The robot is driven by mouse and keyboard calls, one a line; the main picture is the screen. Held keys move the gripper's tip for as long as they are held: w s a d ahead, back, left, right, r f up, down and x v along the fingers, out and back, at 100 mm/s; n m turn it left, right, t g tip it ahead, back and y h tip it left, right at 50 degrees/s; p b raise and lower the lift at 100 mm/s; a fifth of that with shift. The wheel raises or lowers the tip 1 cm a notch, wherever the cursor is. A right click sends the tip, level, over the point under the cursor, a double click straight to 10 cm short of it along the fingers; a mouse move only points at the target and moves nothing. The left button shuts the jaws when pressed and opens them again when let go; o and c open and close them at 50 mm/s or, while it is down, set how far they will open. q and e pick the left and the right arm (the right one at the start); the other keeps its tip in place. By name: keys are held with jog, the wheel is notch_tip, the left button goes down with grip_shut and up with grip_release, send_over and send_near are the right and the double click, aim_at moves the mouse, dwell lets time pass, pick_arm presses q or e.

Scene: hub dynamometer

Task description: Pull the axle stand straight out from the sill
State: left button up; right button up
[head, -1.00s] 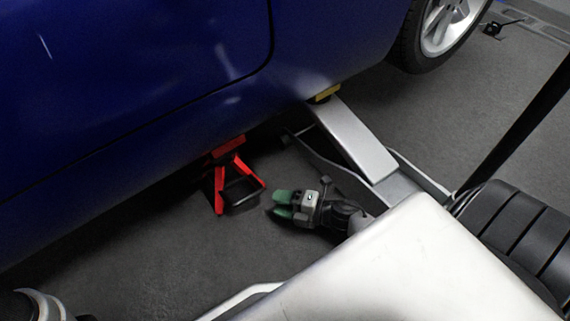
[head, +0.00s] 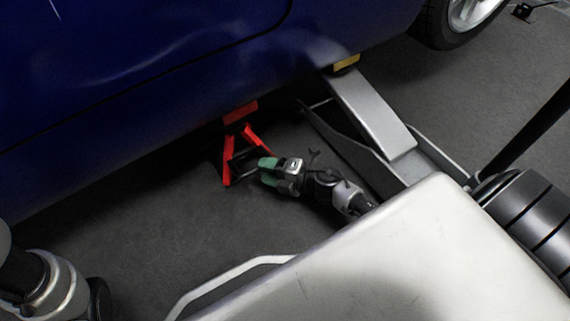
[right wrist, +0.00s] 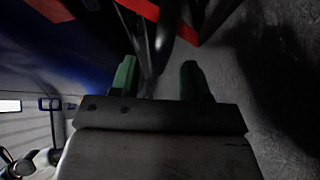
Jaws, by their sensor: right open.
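The red axle stand (head: 230,158) stands on the floor under the sill (head: 190,125) of the blue car, its red top up against the sill. My right gripper (head: 266,171) is at the stand's near right side, green fingers pointing at its lower part. In the right wrist view the two green fingers (right wrist: 158,80) are apart. A dark bar of the stand shows just ahead, roughly between the fingertips, and red stand parts (right wrist: 182,26) show beyond. I cannot tell whether the fingers touch the bar. My left arm shows at the lower left, but its gripper is out of view.
A silver floor jack (head: 372,112) reaches under the car right of the stand, with a yellow pad (head: 346,62) beneath the sill. Its dark handle (head: 525,125) rises at the right. A car wheel (head: 462,20) is at the upper right. Floor left of my right gripper is clear.

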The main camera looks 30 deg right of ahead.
jog(key=shift+b+x, duration=0.45)
jog(key=shift+x, duration=1.2)
grip_shut()
jog(key=shift+s, duration=0.1)
